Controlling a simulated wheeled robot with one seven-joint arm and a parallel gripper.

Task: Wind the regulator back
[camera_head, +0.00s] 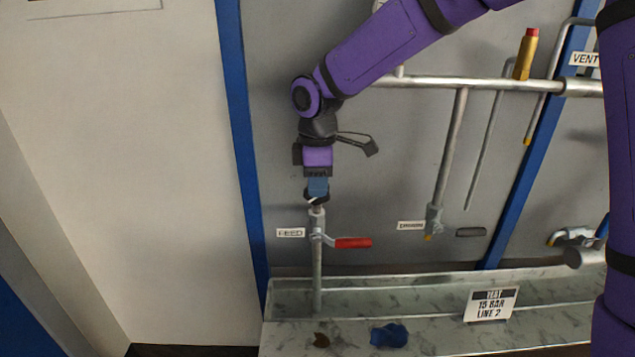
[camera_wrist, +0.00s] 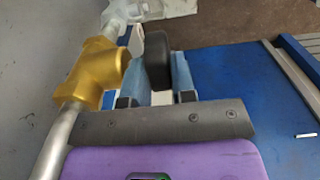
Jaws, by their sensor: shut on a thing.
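The regulator shows in the wrist view as a brass body (camera_wrist: 92,72) on a grey pipe, with a black round knob (camera_wrist: 157,60) at its right side. My gripper (camera_wrist: 160,78) has its blue fingers on either side of the knob and is shut on it. In the head view my gripper (camera_head: 317,188) points down at the top of the FEED pipe (camera_head: 317,270). There, the regulator is mostly hidden by my gripper. Any marking on the knob cannot be read.
A red-handled valve (camera_head: 352,243) sits on the FEED pipe just below my gripper. A horizontal pipe (camera_head: 480,84) and a brass relief valve (camera_head: 527,52) are to the right. A blue cloth (camera_head: 389,335) and a TEST 15 BAR LINE 2 sign (camera_head: 490,304) are on the ledge.

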